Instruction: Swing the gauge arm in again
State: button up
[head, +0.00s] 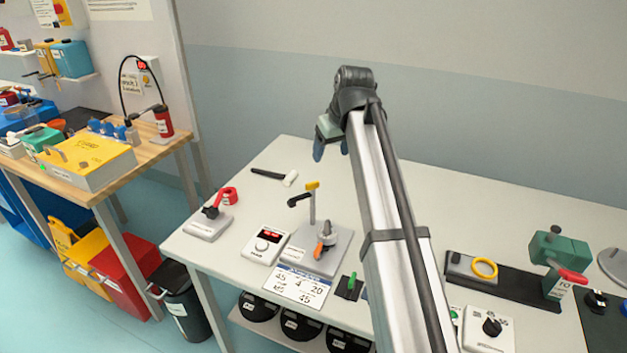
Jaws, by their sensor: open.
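On the white table, a grey base plate (330,262) carries an upright grey post with a yellow top and a short black arm (298,200) pointing left. This looks like the gauge arm, though no label on it is readable. My gripper (331,148) is raised above the back of the table, beyond and above the post. It is open and apart from everything. My own forearm hides part of the table right of the plate.
A box with a red display (265,245) and a printed card (297,287) lie beside the plate. A red-knobbed box (208,225) and a black-handled tool (273,176) are to the left. A green device with a red handle (572,276) stands at the right.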

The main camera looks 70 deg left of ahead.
aim_at(313, 183)
jog(key=shift+n, duration=0.3)
jog(key=x, duration=0.4)
jog(key=s+x, duration=0.1)
jog(key=x, duration=0.4)
jog(key=s+x, duration=0.1)
jog(key=x, duration=0.4)
jog(key=shift+s+a+r, duration=0.1)
jog(key=shift+a+r, duration=0.05)
jog(key=shift+r, duration=0.05)
jog(key=shift+c, duration=0.3)
grip_shut()
